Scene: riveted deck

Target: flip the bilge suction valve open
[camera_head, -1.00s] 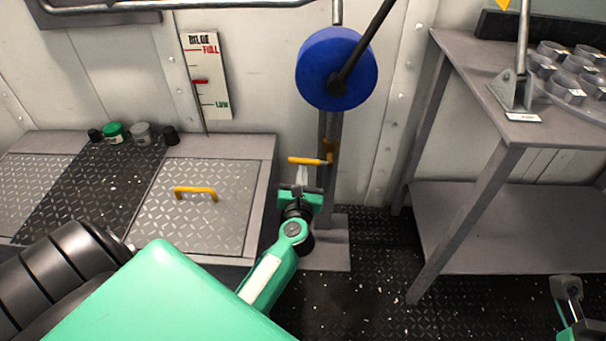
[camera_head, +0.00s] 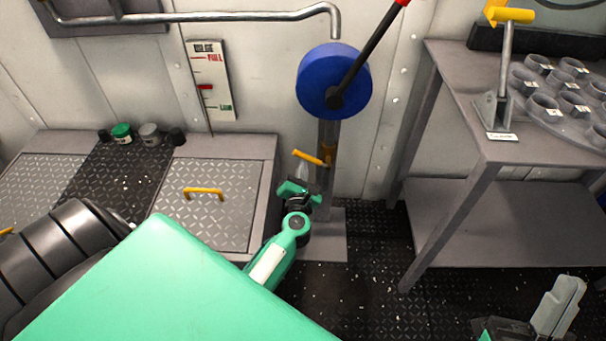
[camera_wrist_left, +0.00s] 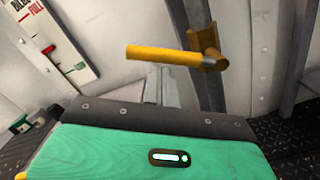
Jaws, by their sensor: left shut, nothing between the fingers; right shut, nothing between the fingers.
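The valve has a yellow lever (camera_head: 308,157) on a yellow-brown body (camera_head: 326,153), fixed to the grey post below the blue wheel. The lever points left, its free end tilted slightly upward. In the left wrist view the lever (camera_wrist_left: 160,54) crosses just beyond my finger tips. My left gripper (camera_head: 303,174) is shut and empty, just below the lever; its closed fingers also show in the left wrist view (camera_wrist_left: 156,80). I cannot tell whether they touch the lever. My right gripper (camera_head: 572,285) is shut and empty at the bottom right, away from the valve.
A blue wheel (camera_head: 318,80) with a black, red-tipped bar is above the valve. A bilge gauge (camera_head: 213,90) hangs on the wall. A hatch with a yellow handle (camera_head: 203,191) is left; a grey table (camera_head: 505,150) with a lever stand and several cups is right.

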